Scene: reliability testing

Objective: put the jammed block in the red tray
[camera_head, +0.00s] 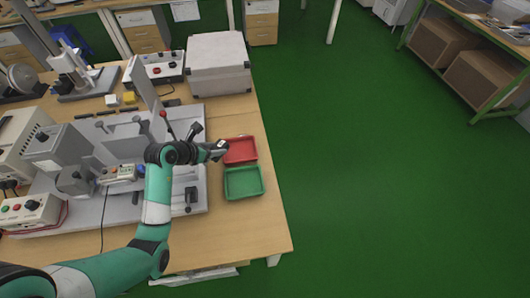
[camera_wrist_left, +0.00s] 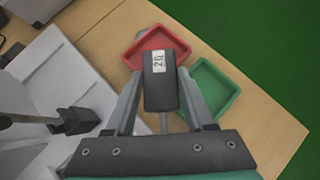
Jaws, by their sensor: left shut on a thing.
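The red tray (camera_head: 241,151) lies on the table to the right of the machine, and it also shows at the top of the left wrist view (camera_wrist_left: 142,42). My left gripper (camera_head: 219,148) is at the tray's left edge in the head view. In the left wrist view my left gripper (camera_wrist_left: 160,95) is shut on a dark block (camera_wrist_left: 158,92) with a white label. The block overlaps the red tray's near side in that view; its height above the tray I cannot tell. My right gripper is not in view.
A green tray (camera_head: 243,183) sits directly in front of the red one. The grey testing machine (camera_head: 120,150) with levers and clamps stands to the left. A large grey case (camera_head: 218,64) stands behind. The table's right edge is close to both trays.

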